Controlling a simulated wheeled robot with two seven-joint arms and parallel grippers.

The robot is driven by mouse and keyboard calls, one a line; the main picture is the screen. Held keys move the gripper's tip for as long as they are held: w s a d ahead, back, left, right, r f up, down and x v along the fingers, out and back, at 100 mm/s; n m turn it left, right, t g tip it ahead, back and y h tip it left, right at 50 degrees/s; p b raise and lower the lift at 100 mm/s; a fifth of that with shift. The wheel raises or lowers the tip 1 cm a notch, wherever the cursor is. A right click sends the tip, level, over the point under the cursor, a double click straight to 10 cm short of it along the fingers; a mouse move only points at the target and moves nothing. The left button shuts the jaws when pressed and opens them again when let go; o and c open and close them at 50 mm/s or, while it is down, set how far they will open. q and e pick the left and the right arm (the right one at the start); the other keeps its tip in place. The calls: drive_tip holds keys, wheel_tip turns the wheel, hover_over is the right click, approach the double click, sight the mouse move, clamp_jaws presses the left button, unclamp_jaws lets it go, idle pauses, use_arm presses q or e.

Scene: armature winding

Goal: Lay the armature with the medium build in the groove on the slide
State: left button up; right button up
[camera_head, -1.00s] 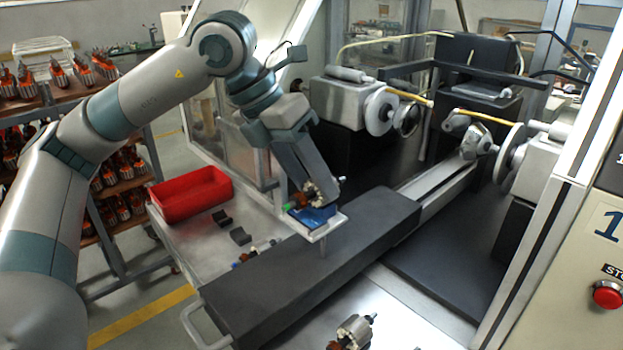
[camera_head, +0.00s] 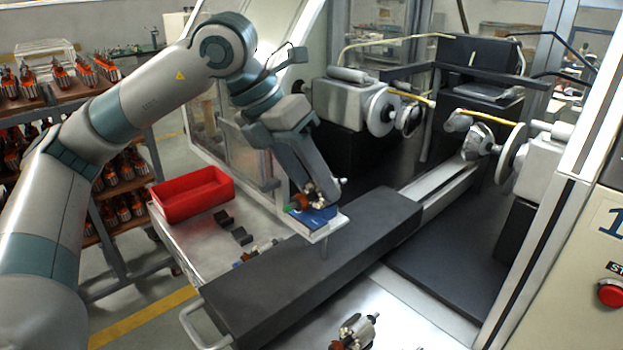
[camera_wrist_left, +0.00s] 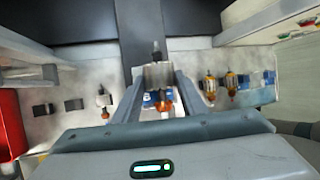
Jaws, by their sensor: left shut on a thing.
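My left gripper (camera_head: 317,199) is shut on an armature (camera_wrist_left: 158,75), with one finger on each side of its body. The armature's shaft points away from the wrist and its orange end faces the wrist. It is at the blue holder (camera_head: 316,216) on the white plate at the slide (camera_head: 300,262). The fingers hide much of the groove, and I cannot tell whether the armature touches it. Another armature (camera_head: 262,249) lies on the table left of the slide. A further one (camera_head: 356,330) is at the front. My right gripper is not in view.
A red bin (camera_head: 192,195) and dark blocks (camera_head: 241,236) are on the table to the left. The winding machine's heads (camera_head: 382,111) stand behind. A rack with several armatures (camera_head: 62,77) is at the far left. The slide's dark top is clear.

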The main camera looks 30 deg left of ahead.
use_arm(q)
drive_tip(key=shift+s+f, duration=0.1)
drive_tip(key=shift+f, duration=0.4)
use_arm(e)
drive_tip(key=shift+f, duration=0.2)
use_arm(q)
drive_tip(key=o, duration=1.3)
drive_tip(key=shift+c, duration=0.2)
drive_tip(key=shift+o, duration=0.4)
drive_tip(key=shift+w+a+f, duration=0.1)
drive_tip(key=shift+w+a, duration=0.1)
drive_tip(key=shift+w, duration=0.05)
drive_tip(key=shift+s+d+r, duration=0.1)
drive_tip(key=shift+r, duration=0.1)
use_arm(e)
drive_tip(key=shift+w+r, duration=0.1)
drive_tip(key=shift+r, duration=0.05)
